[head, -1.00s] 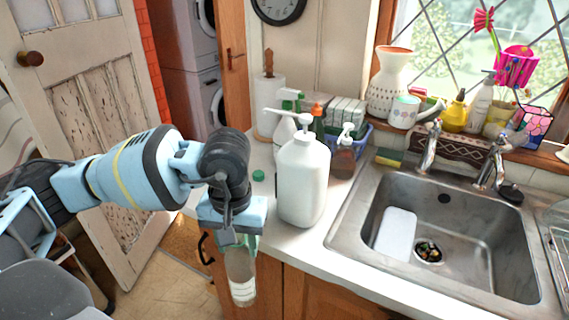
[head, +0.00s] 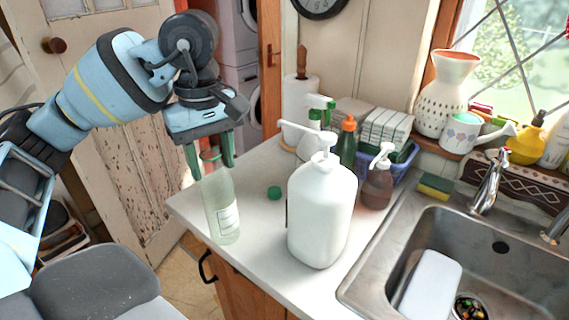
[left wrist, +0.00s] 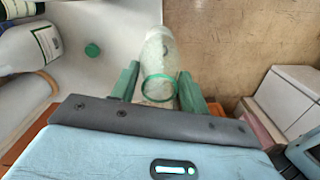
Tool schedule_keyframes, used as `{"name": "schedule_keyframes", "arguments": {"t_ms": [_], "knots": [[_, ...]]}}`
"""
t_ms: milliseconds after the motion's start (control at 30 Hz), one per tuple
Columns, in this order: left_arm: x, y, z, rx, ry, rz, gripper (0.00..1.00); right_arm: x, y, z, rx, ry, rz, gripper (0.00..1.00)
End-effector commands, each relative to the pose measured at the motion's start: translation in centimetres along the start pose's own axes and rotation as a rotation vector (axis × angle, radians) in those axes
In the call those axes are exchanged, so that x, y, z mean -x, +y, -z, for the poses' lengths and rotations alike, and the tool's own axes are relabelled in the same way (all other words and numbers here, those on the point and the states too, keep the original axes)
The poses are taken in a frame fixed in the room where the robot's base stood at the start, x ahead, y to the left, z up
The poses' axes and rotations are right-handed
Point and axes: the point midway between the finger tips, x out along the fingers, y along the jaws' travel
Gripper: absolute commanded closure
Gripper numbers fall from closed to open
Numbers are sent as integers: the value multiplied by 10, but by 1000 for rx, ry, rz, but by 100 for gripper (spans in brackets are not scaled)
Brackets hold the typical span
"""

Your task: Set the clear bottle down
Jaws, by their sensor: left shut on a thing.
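The clear bottle (head: 222,208) has a white label and a green ring at its neck. My left gripper (head: 209,157) is shut on its neck from above, and the bottle hangs nearly upright, slightly tilted. In the head view its base overlaps the left front edge of the white counter (head: 262,238); I cannot tell whether it touches. In the left wrist view the bottle (left wrist: 158,52) lies between the green fingers (left wrist: 158,88), across the line between counter and floor. My right gripper is not in view.
A big white pump bottle (head: 320,215) stands close to the right of the clear bottle. A green cap (head: 274,193) lies on the counter between them. Behind are a brown pump bottle (head: 377,185) and a paper roll (head: 300,108). The sink (head: 430,225) is at right.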

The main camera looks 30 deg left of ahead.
Motion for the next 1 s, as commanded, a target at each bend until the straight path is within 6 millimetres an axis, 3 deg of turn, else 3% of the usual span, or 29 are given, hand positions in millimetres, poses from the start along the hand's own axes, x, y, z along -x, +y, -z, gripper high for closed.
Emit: {"name": "schedule_keyframes", "arguments": {"t_ms": [300, 600, 1000], "knots": [[-5, 66, 22, 0, 0, 0, 88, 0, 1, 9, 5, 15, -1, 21], [-11, 115, 39, -2, 0, 0, 88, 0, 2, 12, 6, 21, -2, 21], [-13, 128, 45, -2, 0, 1, 88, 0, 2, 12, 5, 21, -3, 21]]}}
